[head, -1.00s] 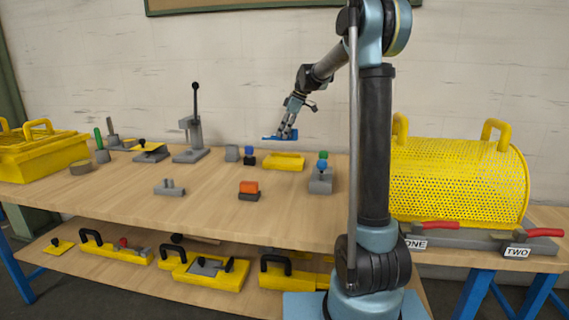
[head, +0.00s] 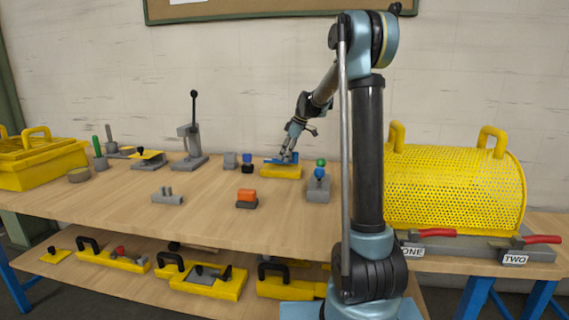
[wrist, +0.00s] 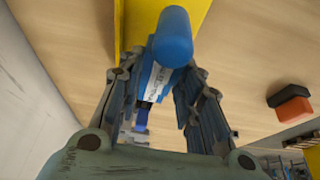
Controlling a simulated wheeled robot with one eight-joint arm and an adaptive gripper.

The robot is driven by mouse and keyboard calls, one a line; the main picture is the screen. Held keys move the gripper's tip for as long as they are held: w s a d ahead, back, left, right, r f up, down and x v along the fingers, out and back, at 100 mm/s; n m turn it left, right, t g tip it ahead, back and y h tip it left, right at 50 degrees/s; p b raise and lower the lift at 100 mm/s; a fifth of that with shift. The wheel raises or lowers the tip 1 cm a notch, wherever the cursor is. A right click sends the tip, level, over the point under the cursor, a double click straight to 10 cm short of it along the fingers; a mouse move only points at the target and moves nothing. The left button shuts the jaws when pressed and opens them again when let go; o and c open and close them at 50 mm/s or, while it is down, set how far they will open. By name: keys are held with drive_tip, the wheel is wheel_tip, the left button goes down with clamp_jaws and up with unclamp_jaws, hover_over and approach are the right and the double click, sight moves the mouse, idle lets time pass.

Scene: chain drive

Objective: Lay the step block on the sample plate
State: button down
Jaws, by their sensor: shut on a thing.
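My gripper (head: 287,154) is shut on a blue piece (head: 276,160), which I take to be the step block. In the wrist view the piece shows a round blue end (wrist: 173,38) and a pale labelled face (wrist: 157,78) between the fingers. The block is low over a yellow plate (head: 281,173), apparently the sample plate, on the bench. In the wrist view part of the yellow plate (wrist: 136,22) shows behind the block. I cannot tell whether block and plate touch.
A grey block with green and blue knobs (head: 318,188) stands close on the right. Small grey and blue-black blocks (head: 247,163) stand on the left. An orange-topped block (head: 246,197) lies in front. A yellow mesh guard (head: 455,188) is at far right. The front bench is mostly clear.

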drive_tip(key=shift+f, duration=1.5)
drive_tip(key=c, duration=1.1)
unclamp_jaws()
drive_tip(key=shift+f, duration=0.1)
drive_tip(key=v, duration=1.2)
drive_tip(key=shift+a, duration=0.1)
drive_tip(key=shift+s, duration=0.1)
